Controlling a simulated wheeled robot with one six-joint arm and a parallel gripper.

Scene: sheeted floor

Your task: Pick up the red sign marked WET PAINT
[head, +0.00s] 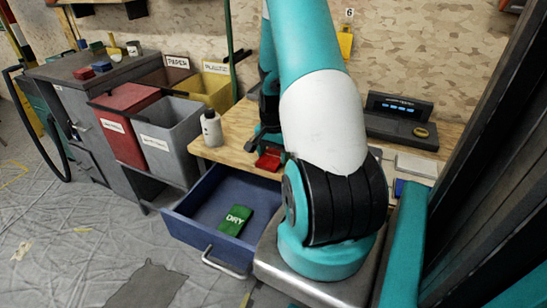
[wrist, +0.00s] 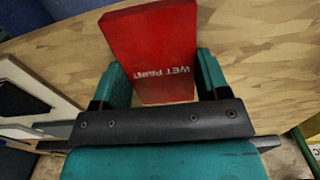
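The red WET PAINT sign (wrist: 155,50) lies between the two teal fingers of my gripper (wrist: 163,85) in the wrist view, slightly skewed to them, its white letters upside down. The fingers stand apart, one at each side of the sign and close to its edges. I cannot tell whether both press on it. In the head view the red sign (head: 269,160) is at the wooden bench top, partly hidden by my gripper (head: 262,148) and arm. A green DRY sign (head: 235,219) lies in the open blue drawer.
The blue drawer (head: 195,230) stands open below the bench (head: 235,150). A white bottle (head: 212,128) stands left of the sign. A dark scale-like device (head: 400,120) is at the back right. Red and grey bins (head: 168,140) stand at left.

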